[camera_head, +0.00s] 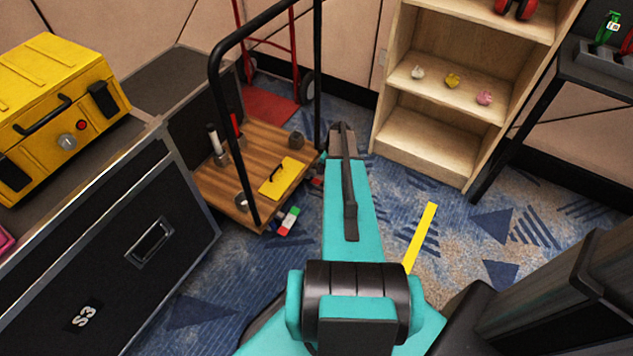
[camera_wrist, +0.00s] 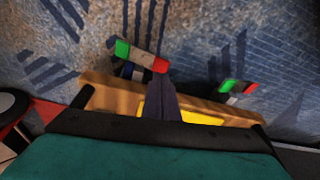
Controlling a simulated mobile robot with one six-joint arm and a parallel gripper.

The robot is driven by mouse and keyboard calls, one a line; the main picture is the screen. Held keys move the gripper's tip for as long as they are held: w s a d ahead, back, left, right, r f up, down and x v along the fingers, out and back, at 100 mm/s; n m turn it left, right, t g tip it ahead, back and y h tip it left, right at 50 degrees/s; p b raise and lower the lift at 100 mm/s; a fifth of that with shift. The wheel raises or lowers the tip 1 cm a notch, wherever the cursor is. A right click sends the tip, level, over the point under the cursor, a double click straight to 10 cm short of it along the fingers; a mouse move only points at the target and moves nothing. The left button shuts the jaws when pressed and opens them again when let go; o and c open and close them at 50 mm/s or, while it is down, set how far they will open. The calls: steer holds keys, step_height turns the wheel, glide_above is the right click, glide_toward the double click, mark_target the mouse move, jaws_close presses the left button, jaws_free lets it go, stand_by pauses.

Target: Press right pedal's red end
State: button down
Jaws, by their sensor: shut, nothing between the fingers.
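Two small pedals with a green end, a pale middle and a red end lie on the carpet beside the trolley. In the wrist view, one pedal (camera_wrist: 141,55) is at upper centre, its red end (camera_wrist: 160,66) toward the right. The other pedal (camera_wrist: 238,88) is farther right, partly dark. In the head view, one pedal (camera_head: 288,221) shows by the trolley's near corner; only a bit of the other (camera_head: 317,182) shows beside my arm. My gripper (camera_wrist: 165,84) is shut and empty, its tip appearing just below the first pedal's red end. Contact cannot be told.
The wooden trolley (camera_head: 215,185) with a black handle carries a yellow plate (camera_head: 282,177) and several small items. A black case (camera_head: 130,245) with a yellow toolbox (camera_head: 58,95) stands left. A wooden shelf (camera_head: 425,150) stands right. A yellow strip (camera_head: 420,238) lies on the carpet.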

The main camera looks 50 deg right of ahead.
mark_target(318, 181)
steer(key=shift+b+x, duration=1)
steer(key=shift+x, duration=2.1)
steer(key=shift+a, duration=0.1)
steer(key=shift+f, duration=0.1)
steer(key=shift+s+b+x, duration=0.25)
steer(key=shift+b+x, duration=0.4)
steer(key=shift+x, duration=0.4)
steer(key=s, duration=0.1)
steer(key=s+d+r, duration=0.1)
steer(key=shift+s+d+r, duration=0.1)
steer(key=shift+s+d, duration=0.1)
steer(key=shift+s, duration=0.15)
steer(key=shift+r, duration=0.15)
steer(key=p+v, duration=0.2)
steer(key=v, duration=1.1)
steer(key=shift+r+p, duration=0.2)
steer(key=shift+p, duration=0.2)
